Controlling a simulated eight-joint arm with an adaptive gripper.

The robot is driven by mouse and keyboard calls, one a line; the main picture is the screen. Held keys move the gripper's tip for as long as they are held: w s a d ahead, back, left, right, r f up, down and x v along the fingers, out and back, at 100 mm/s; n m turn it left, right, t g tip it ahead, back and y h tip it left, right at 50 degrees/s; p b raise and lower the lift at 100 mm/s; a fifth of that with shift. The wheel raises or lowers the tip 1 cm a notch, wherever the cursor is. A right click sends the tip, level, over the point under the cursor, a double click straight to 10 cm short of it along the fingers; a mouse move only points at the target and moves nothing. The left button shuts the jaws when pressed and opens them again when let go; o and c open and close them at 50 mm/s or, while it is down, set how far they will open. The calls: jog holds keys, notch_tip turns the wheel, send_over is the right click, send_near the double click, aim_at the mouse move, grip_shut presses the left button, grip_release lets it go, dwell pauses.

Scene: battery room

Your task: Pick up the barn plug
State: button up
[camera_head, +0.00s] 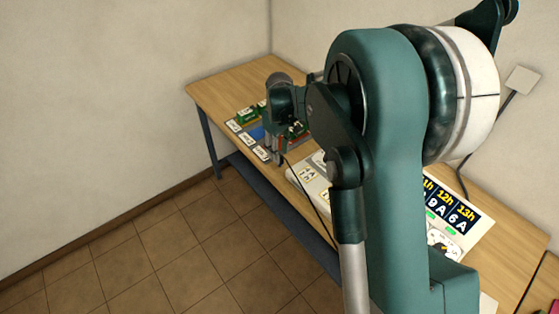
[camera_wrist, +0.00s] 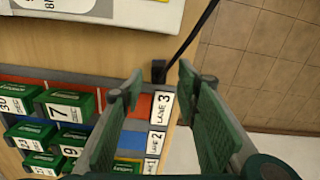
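A small black plug (camera_wrist: 158,71) on a black cable (camera_wrist: 196,37) shows in the wrist view, at the table edge by the LANE 3 label; I take it for the barn plug, though no name shows on it. My gripper (camera_wrist: 160,75) is open, with its two green-padded fingers on either side of the plug in the picture. I cannot tell how far above it they are, and nothing is held. In the head view my gripper (camera_head: 277,158) is low over the table's front edge, and the plug itself cannot be made out there.
A board with red, blue and yellow lanes (camera_wrist: 137,105) holds several numbered green blocks (camera_wrist: 64,104) left of my fingers. A pale panel (camera_wrist: 130,12) lies nearby. Tiled floor lies beyond the front edge.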

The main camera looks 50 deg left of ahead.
jog(key=shift+w+f, duration=0.1)
jog(key=shift+f, duration=2.2)
jog(key=c, duration=1)
